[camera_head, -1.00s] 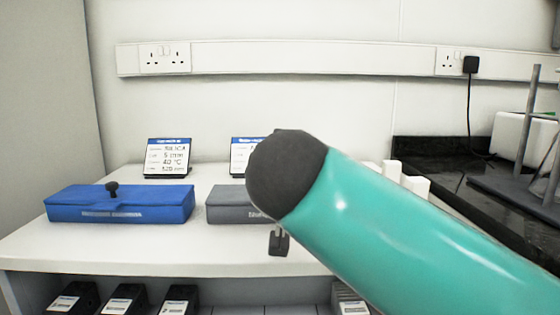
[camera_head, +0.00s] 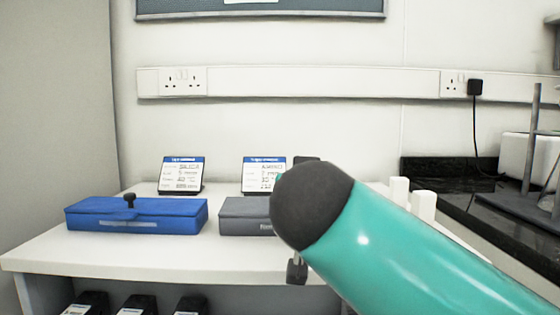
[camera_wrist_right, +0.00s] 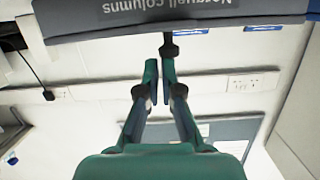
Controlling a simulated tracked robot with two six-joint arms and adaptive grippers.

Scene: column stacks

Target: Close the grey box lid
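The grey box (camera_head: 243,215) sits on the white bench in the head view. My right arm hides its right part, so I cannot tell there how its lid stands. In the right wrist view, upside down, the grey box (camera_wrist_right: 75,22) spans the top, with lettering on it. A dark knob (camera_wrist_right: 168,46) on a short stem projects from it. My right gripper (camera_wrist_right: 159,62) has its fingertips close together right by this knob. I cannot tell whether they touch or pinch it. In the head view this gripper is mostly hidden behind my arm. My left gripper is not in view.
A blue box (camera_head: 137,216) with a black knob stands left of the grey box. Two sign cards (camera_head: 181,175) stand behind the boxes. Several dark containers (camera_head: 137,305) sit below the benchtop. White blocks (camera_head: 424,205) stand right of my arm.

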